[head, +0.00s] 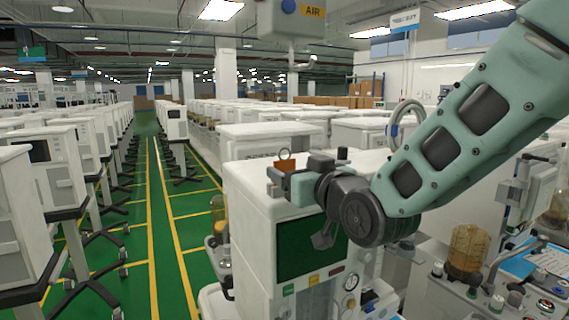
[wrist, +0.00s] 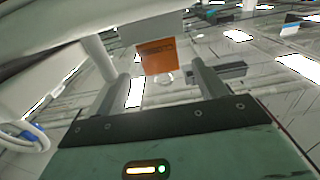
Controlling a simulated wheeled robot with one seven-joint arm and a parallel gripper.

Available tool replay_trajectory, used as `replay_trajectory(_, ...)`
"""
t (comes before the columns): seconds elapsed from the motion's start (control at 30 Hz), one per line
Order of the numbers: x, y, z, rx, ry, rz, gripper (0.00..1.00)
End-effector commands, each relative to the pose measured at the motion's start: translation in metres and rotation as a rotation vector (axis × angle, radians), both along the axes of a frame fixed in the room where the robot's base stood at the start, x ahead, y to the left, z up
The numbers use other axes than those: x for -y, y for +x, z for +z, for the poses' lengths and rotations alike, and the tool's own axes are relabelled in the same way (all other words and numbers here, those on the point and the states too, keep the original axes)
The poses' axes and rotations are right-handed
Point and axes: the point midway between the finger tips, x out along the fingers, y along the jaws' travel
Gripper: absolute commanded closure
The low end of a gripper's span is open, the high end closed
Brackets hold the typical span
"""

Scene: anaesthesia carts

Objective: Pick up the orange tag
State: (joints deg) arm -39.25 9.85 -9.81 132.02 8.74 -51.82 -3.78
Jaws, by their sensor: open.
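The orange tag (head: 286,165) stands upright on the top of a white anaesthesia cart (head: 262,200). It has a small loop at its upper edge, and its lower part is partly hidden behind my gripper in the head view. In the wrist view, which looks upside down, the tag (wrist: 158,57) shows dark lettering and lies in the gap between my two fingers, near their tips. My gripper (head: 274,181) is open, low over the cart top. Its fingers (wrist: 160,78) have space on both sides of the tag; I see no contact.
The cart's dark screen (head: 306,248) faces forward below my wrist. More white carts (head: 262,138) stand close behind. A green aisle (head: 135,215) with yellow lines is free at the left. A blue-and-white device with an AIR sign (head: 313,11) hangs above.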

Motion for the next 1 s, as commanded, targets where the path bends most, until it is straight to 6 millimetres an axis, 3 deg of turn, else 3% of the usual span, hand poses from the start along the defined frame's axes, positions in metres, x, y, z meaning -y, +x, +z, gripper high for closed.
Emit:
replay_trajectory(0.37,-0.01,0.021,0.001,-0.002,-0.002,0.0,0.29)
replay_trajectory(0.7,-0.024,0.055,-0.003,-0.001,-0.001,0.0,0.29)
replay_trajectory(1.0,-0.026,0.059,-0.006,0.001,0.001,0.0,0.29)
